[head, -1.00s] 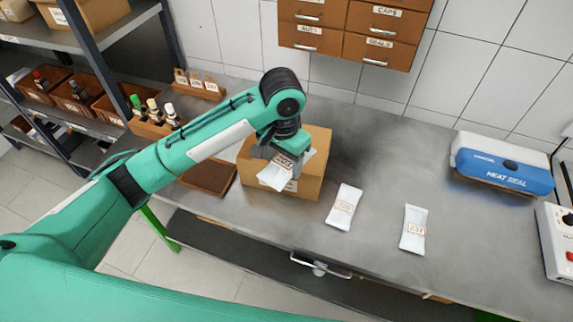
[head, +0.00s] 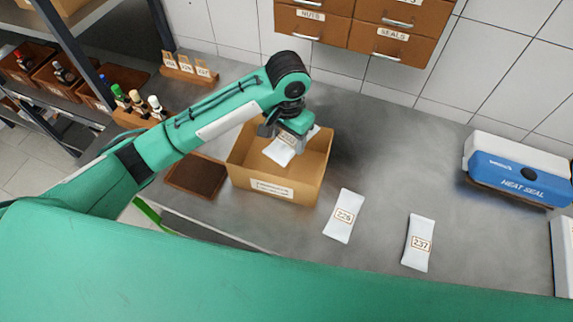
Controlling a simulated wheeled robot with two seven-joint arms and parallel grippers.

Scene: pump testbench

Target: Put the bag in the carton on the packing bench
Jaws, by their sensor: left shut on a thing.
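The open carton (head: 243,184) stands on the grey packing bench (head: 400,140), with a label on its front. My left gripper (head: 284,140) is over the carton's opening and shut on a white bag (head: 279,152), whose printed label is partly hidden. The bag hangs tilted at the opening; I cannot tell how far inside it is. Another white bag, marked 226 (head: 343,217), lies on the bench right of the carton. A bag marked 237 (head: 418,243) lies further right. My right gripper does not show.
A brown tray (head: 196,176) lies left of the carton. Small bottles (head: 138,103) and a wooden tag holder (head: 189,68) stand behind it. A blue and white heat sealer (head: 517,172) is at the right. Brown drawers (head: 350,25) hang above. The bench's middle is clear.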

